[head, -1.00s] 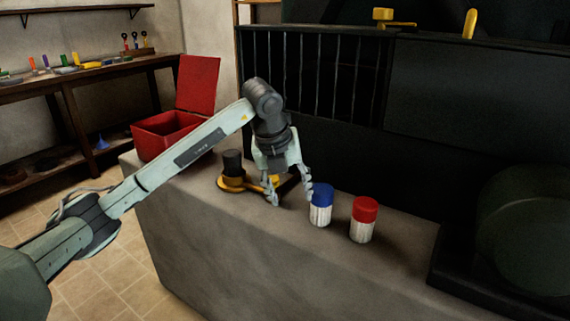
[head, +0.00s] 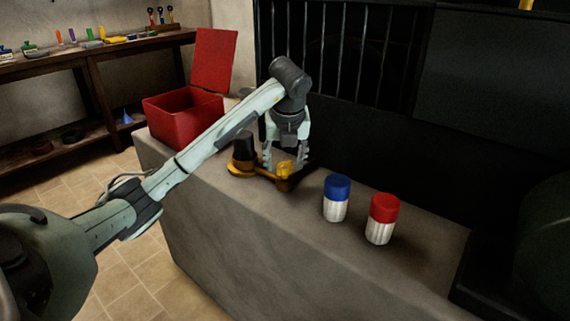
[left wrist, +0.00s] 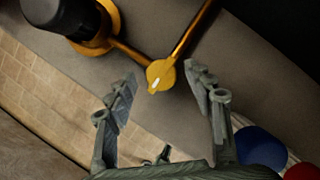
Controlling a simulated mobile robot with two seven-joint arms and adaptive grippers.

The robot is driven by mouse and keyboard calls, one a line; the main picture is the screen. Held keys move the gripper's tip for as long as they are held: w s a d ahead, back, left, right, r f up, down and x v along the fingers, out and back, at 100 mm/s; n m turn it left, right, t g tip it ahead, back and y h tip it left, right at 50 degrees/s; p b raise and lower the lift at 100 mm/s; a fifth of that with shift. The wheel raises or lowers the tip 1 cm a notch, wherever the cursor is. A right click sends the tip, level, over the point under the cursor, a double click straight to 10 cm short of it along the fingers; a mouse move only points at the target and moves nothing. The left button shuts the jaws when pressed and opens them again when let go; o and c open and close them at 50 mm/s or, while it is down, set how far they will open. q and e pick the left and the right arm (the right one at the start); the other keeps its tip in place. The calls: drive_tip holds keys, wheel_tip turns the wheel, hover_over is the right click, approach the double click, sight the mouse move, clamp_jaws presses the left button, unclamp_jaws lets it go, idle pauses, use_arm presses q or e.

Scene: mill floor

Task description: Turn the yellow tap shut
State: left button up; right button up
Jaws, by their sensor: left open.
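The yellow tap (head: 285,168) sits on the grey stone bench, on a brass pipe piece with a black cylinder (head: 243,147) at its left end. In the left wrist view the tap (left wrist: 161,76) is a round yellow knob with a white mark, and two brass pipes run from it. My left gripper (head: 283,165) points down over the tap, open. In the left wrist view its fingertips (left wrist: 161,82) stand on either side of the knob, with a gap on each side. I cannot tell how far down they reach. My right gripper is not in view.
A blue-capped jar (head: 336,198) and a red-capped jar (head: 382,219) stand on the bench (head: 250,230) right of the gripper. An open red box (head: 183,118) is at its left end. A dark barred machine (head: 340,60) stands behind. The front bench top is clear.

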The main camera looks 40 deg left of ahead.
use_arm(q)
drive_tip(key=shift+w+f, duration=0.1)
drive_tip(key=shift+f, duration=0.15)
drive_tip(key=c, duration=1.2)
drive_tip(key=shift+o, duration=0.2)
